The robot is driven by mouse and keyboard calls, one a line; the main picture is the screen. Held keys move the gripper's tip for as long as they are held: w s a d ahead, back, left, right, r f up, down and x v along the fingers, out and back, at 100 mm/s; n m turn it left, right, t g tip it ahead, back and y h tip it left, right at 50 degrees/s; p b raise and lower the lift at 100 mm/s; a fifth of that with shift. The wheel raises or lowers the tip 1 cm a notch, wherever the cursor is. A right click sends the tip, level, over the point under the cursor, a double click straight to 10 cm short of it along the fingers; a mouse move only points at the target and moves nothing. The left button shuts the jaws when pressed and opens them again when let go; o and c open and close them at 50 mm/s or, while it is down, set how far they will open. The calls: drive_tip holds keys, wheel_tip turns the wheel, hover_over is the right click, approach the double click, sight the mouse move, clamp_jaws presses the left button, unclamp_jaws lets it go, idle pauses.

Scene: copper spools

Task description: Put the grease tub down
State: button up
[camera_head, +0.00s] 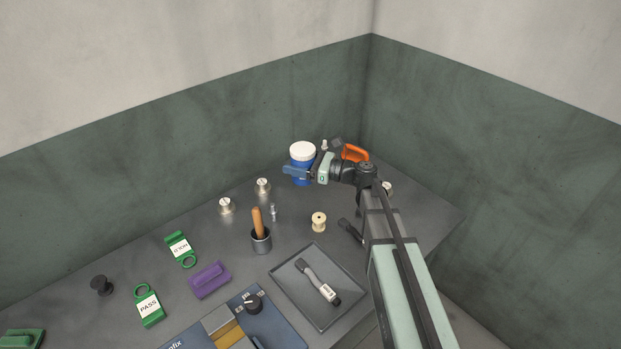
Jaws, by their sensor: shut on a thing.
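The grease tub (302,152) is blue with a white lid and stands upright near the back of the grey bench. My gripper (297,171) reaches it from the right and is shut on it, with a blue finger across the tub's front. The finger and the gripper body hide part of the tub's side. I cannot tell whether the tub's base touches the bench or is slightly above it.
An orange object (354,153) lies just behind my wrist. Two metal weights (263,186) and a cup with a wooden handle (261,239) stand to the left. A cream spool (319,222) and a dark tray (287,283) are nearer.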

drive_tip(key=w+d+m+t+h, duration=0.35)
drive_tip(key=w+d+t, duration=0.25)
drive_tip(key=w+d, duration=0.25)
drive_tip(key=shift+m+y, duration=0.35)
drive_tip(key=shift+y, duration=0.1)
drive_tip(key=shift+w+a+f, duration=0.1)
drive_tip(key=shift+f, duration=1.5)
drive_tip(key=shift+w+a+f, duration=0.1)
drive_tip(key=shift+a+f, duration=0.05)
drive_tip(key=shift+f, duration=1.5)
drive_tip(key=shift+w+a+f, duration=0.1)
drive_tip(key=shift+f, duration=1.5)
drive_tip(key=shift+f, duration=0.1)
drive_tip(key=o, duration=1.4)
drive_tip(key=shift+s, duration=0.1)
drive_tip(key=v, duration=1.2)
drive_tip(key=shift+o, duration=0.2)
